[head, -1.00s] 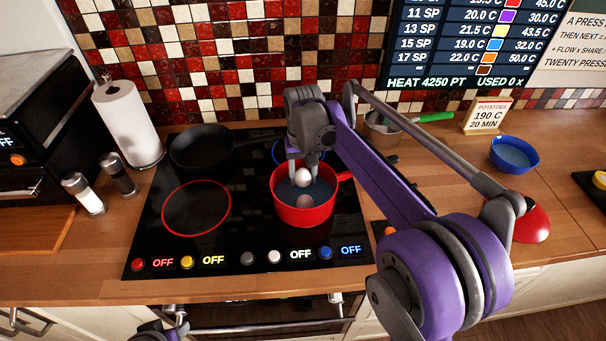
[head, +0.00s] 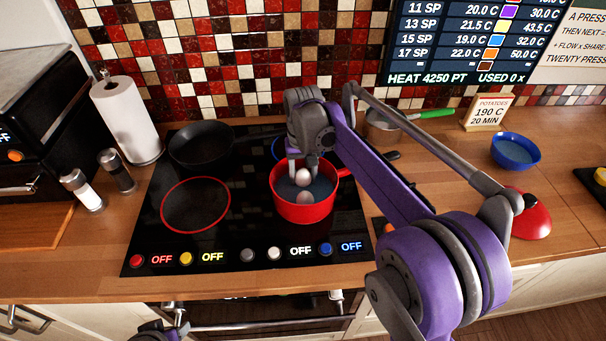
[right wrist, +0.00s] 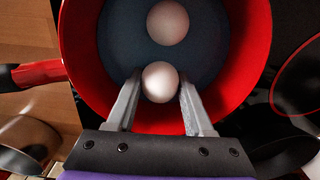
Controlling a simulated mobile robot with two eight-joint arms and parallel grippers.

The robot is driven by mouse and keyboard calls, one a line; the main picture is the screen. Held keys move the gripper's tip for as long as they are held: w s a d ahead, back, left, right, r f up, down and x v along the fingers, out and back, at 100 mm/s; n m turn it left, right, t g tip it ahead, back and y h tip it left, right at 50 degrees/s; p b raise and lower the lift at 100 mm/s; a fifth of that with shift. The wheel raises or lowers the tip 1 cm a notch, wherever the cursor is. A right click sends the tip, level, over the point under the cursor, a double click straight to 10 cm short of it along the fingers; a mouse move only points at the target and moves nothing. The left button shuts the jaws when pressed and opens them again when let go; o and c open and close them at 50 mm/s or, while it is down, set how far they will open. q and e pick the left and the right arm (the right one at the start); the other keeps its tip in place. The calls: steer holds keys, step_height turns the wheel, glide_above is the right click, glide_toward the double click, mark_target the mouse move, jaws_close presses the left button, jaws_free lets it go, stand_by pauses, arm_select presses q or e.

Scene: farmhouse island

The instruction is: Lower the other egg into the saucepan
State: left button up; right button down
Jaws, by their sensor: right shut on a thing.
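The red saucepan (head: 305,214) stands on the right front of the black hob, with bluish water in it. One pale egg lies in the water; it shows in the right wrist view (right wrist: 168,22) and at the front of the pan in the head view (head: 304,196). My right gripper (head: 302,172) points down into the pan's mouth, shut on the other egg (right wrist: 160,82). This held egg is inside the rim outline; whether it touches the water I cannot tell. Part of my left arm's end (head: 162,330) shows at the bottom edge; its fingers are not clear.
A black frying pan (head: 201,145) sits at the hob's back left. The red-ringed front left burner (head: 196,205) is bare. A steel pan (head: 382,130) with a green-handled tool stands behind right. A blue bowl (head: 515,152) and red dome (head: 530,216) are farther right.

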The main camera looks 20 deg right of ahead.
steer(key=shift+f+b, duration=0.5)
steer(key=shift+f, duration=0.5)
stand_by(0.4)
steer(key=shift+c, duration=1)
jaws_free()
